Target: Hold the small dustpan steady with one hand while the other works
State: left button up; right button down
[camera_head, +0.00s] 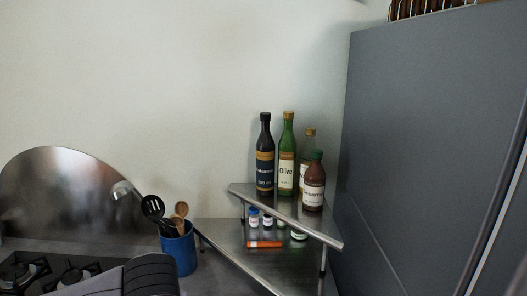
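No dustpan shows in the head view. Neither my left nor my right gripper can be made out. A dark grey ribbed shape (150,275) rises from the bottom edge left of centre. I cannot tell whether it is part of my own arm.
A corner shelf (322,234) holds several bottles, with small jars and an orange-red item (265,244) below. A blue utensil crock (180,252) stands left of it, beside a gas hob (70,276). A tall grey cabinet (430,150) blocks the right side.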

jog(key=c, duration=2.3)
grip_release()
jog(key=o, duration=1.5)
jog(key=shift+c, duration=0.2)
